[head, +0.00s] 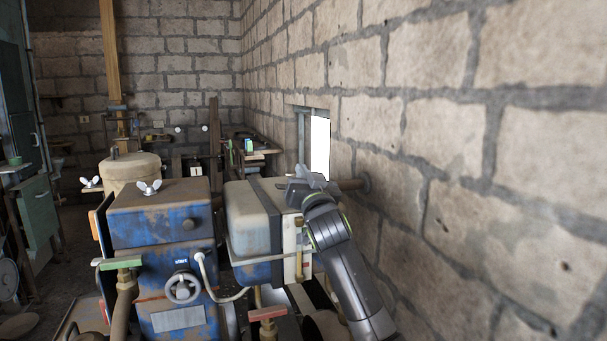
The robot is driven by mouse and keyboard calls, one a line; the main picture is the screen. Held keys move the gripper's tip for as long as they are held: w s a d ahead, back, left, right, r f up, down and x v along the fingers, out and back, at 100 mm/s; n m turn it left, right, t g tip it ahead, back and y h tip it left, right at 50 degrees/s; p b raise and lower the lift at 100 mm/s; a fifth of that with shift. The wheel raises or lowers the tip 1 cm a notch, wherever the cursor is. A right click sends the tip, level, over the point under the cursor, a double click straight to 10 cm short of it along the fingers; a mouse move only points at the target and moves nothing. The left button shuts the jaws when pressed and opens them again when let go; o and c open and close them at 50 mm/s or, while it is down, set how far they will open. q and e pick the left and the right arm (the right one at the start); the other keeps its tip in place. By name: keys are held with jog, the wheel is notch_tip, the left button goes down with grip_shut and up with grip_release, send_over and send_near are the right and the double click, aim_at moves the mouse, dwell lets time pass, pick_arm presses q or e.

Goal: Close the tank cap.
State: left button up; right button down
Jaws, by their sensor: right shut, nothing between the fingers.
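The tank (250,215) is a boxy container, pale on top and blue below, with a dark strap around it, just right of the blue engine block. My right gripper (299,187) is at the tank's upper right edge, its arm coming up from the lower right. Its fingers are shut and hold nothing. A small light grey piece (312,175) shows at the gripper; I cannot tell whether it is the tank cap or part of the gripper. I cannot clearly make out the cap or its state. My left gripper is not in view.
The blue engine block (160,215) carries a wing nut (148,187) and a handwheel (182,288). A beige canister (130,170) stands behind it.

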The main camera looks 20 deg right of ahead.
jog(key=shift+a+f+b, duration=0.6)
jog(key=shift+f+b, duration=0.1)
jog(key=shift+b, duration=0.05)
